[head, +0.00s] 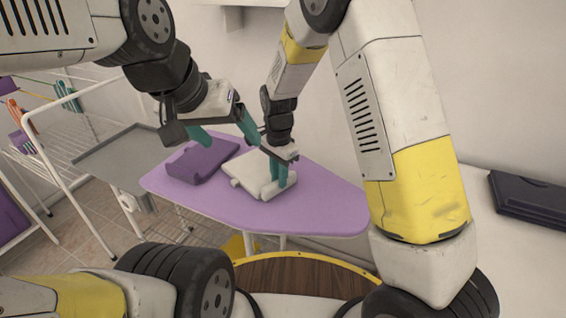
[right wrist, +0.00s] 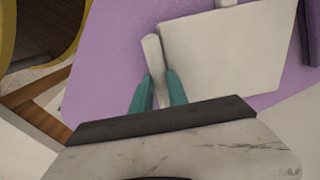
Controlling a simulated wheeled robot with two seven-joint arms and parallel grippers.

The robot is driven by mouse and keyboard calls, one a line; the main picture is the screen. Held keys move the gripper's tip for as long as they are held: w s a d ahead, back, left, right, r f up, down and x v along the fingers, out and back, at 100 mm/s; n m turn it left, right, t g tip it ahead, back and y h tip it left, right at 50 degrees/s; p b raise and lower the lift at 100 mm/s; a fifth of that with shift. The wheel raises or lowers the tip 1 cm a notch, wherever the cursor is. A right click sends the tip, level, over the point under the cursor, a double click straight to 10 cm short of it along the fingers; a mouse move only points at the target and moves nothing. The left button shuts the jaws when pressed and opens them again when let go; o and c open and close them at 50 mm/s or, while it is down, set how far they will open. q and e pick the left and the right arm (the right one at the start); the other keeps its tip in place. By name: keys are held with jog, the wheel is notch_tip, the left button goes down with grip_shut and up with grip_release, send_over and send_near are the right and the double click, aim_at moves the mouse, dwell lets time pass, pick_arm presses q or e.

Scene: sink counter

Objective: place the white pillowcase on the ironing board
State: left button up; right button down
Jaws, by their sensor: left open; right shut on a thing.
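The white pillowcase (head: 256,168), a folded flat block, lies on the purple ironing board (head: 325,208). It also shows in the right wrist view (right wrist: 215,55), with a narrow white raised strip beside it, seemingly its edge. My right gripper (head: 278,174) is at the pillowcase's near right side, its teal fingers (right wrist: 158,88) shut on that strip. My left gripper (head: 224,138) is open and empty, above the board's far side, between a purple folded cloth and the pillowcase.
The purple folded cloth (head: 198,161) lies on the board left of the pillowcase. A white drying rack (head: 75,115) and a grey tray (head: 120,155) stand at the left. A dark folded item (head: 530,200) lies on the white surface at right. The board's right end is clear.

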jog(key=c, duration=1.3)
grip_release()
notch_tip(320, 180, up, 12)
jog(key=s+d+r+n+t+y, duration=0.1)
jog(key=s+d+r+n, duration=0.15)
jog(key=d+r, duration=0.3)
jog(key=s+d+r+n+t+y, duration=0.1)
jog(key=s+d+r+y, duration=0.1)
jog(key=s+d+r, duration=0.4)
jog(key=s+d+r+n+t, duration=0.1)
jog(key=s+d+n+t, duration=0.3)
jog(key=s+d, duration=0.5)
jog(key=shift+s+d+r+n+h, duration=0.4)
jog(key=shift+s+n, duration=0.25)
jog(key=shift+n, duration=0.1)
